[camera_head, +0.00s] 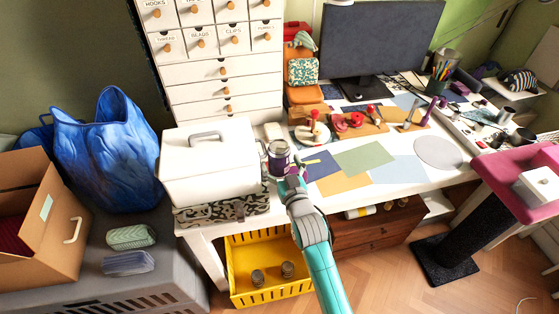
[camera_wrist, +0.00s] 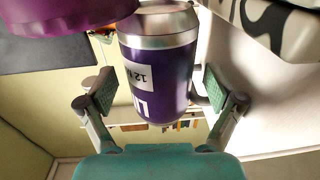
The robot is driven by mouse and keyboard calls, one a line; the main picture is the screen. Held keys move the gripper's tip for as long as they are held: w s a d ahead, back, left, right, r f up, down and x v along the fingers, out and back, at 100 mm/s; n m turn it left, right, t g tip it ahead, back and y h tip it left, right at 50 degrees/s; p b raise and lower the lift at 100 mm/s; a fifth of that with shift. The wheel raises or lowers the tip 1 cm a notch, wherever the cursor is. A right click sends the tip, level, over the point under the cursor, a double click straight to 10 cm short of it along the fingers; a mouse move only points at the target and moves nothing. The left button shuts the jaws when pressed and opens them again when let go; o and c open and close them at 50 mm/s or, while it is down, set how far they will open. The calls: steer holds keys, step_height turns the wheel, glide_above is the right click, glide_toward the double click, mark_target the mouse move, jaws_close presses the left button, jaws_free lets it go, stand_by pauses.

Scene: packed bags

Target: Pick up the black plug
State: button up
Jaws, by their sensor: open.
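I cannot make out a black plug for certain. My gripper (camera_head: 283,168) is over the desk's front left part, beside the white case, far from that strip. In the wrist view its two padded fingers (camera_wrist: 158,92) are spread apart. A purple and silver can (camera_wrist: 160,62) shows in the gap between them, with clear space at both pads. The can also shows in the head view (camera_head: 279,157), at the gripper's tip.
A white case (camera_head: 208,165) stands left of my gripper. Paper sheets (camera_head: 364,160) lie flat on the desk to its right. A monitor (camera_head: 370,45) stands behind. A yellow crate (camera_head: 262,240) is below the desk; a pink-topped stand (camera_head: 500,180) is at the right.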

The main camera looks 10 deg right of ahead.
steer(key=s, duration=1)
steer(key=shift+s+d, duration=0.4)
steer(key=shift+d, duration=0.05)
steer(key=s+d+f+g, duration=0.1)
steer(key=s+d+f, duration=0.15)
steer(key=s, duration=1.25)
steer(key=s+d+f+g, duration=0.1)
steer(key=s+f, duration=0.2)
steer(key=s, duration=1.2)
steer(key=s+r+g+h, duration=0.1)
steer(key=s+r, duration=0.2)
steer(key=s, duration=0.7)
steer(key=shift+d+r+m, duration=0.35)
steer(key=shift+d+m, duration=0.05)
steer(key=shift+d, duration=0.05)
steer(key=shift+s+r, duration=0.2)
steer(key=shift+s, duration=0.15)
steer(key=shift+c, duration=0.4)
steer(key=shift+s+r, duration=0.1)
steer(key=shift+s, duration=0.05)
steer(key=c, duration=0.5)
